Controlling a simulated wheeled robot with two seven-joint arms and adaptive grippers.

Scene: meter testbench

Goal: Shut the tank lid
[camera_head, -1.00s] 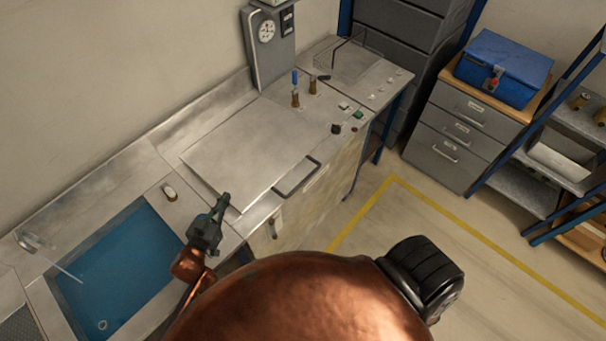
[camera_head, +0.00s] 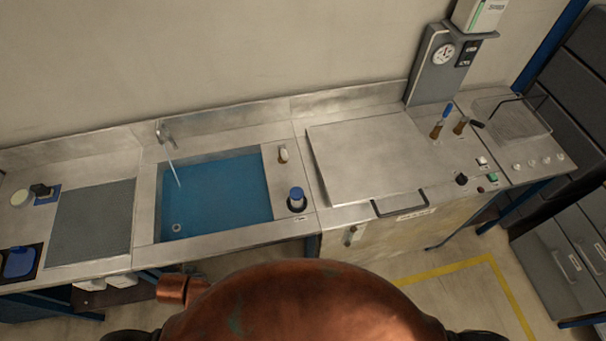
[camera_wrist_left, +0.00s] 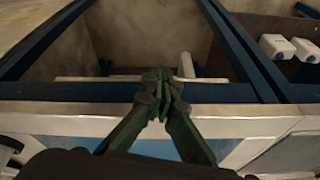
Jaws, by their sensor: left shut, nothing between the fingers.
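The tank lid (camera_head: 365,155) is a broad flat metal plate with a dark bar handle (camera_head: 399,204) along its front edge. In the head view it lies down over the tank in the bench, about level with the top. Whether a small gap remains under its edge I cannot tell. My left gripper (camera_wrist_left: 160,78) is shut and empty in the left wrist view, by the bench's front edge. It is apart from the lid and hidden in the head view. My right gripper is not in view.
A sink of blue water (camera_head: 215,195) lies left of the lid, with a blue-capped bottle (camera_head: 297,198) between them. A gauge post (camera_head: 436,65) stands behind the lid. Valves with blue and black handles and knobs sit to its right. Grey drawers (camera_head: 560,262) stand at right.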

